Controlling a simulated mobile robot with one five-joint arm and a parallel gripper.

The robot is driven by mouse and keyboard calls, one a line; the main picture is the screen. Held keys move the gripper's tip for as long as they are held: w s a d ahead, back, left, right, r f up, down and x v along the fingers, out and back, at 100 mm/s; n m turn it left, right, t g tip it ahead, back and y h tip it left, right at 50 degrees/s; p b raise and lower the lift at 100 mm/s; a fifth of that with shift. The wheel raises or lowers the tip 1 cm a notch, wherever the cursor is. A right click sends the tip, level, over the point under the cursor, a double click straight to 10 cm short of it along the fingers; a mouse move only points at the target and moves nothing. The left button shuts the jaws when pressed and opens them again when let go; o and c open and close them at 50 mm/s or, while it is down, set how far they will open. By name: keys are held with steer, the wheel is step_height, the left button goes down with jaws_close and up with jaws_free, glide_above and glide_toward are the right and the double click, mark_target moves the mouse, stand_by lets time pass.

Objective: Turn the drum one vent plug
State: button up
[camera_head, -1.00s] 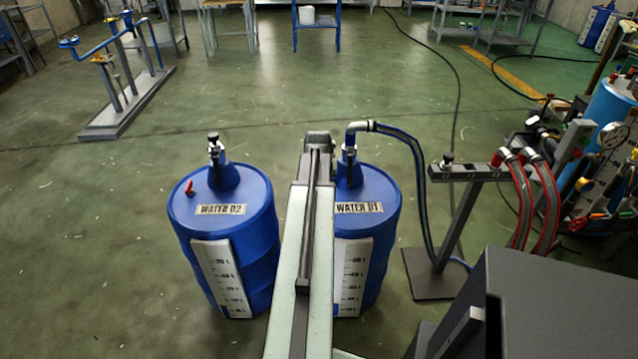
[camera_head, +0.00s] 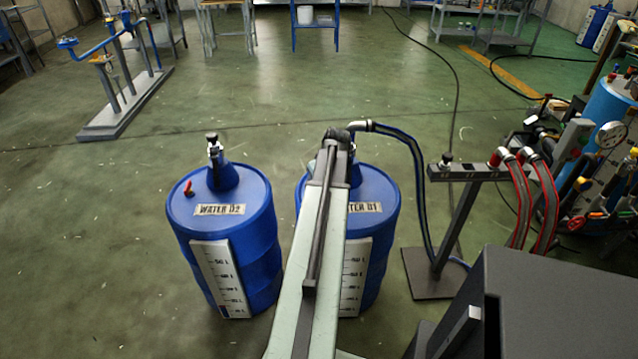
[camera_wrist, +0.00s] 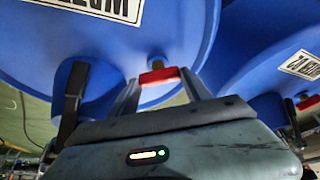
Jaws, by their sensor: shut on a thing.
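Drum one, a blue drum labelled WATER D1 (camera_head: 385,225), stands in the middle of the head view, partly behind my arm. In the wrist view its blue top (camera_wrist: 190,25) fills the upper part. Its vent plug, with a red handle (camera_wrist: 158,76), sits between the two fingers of my gripper (camera_wrist: 160,84), which is shut on it. The handle lies nearly level across the fingers in that view. In the head view my arm hides the plug and the fingertips. How far the plug is turned cannot be told.
Drum WATER D2 (camera_head: 225,235) stands close on the left, with its own red plug (camera_head: 189,188). A hose (camera_head: 415,150) runs from drum one's top to a grey stand (camera_head: 465,172) on the right. Open floor lies behind the drums.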

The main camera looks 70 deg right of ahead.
steer(key=shift+s+a+f, duration=0.1)
steer(key=shift+s, duration=0.2)
steer(key=o, duration=1.4)
steer(key=shift+c, duration=0.2)
steer(key=shift+w, duration=0.1)
steer(key=shift+r+p, duration=0.35)
steer(key=shift+r, duration=0.1)
steer(key=p+v, duration=0.6)
steer(key=v, duration=0.1)
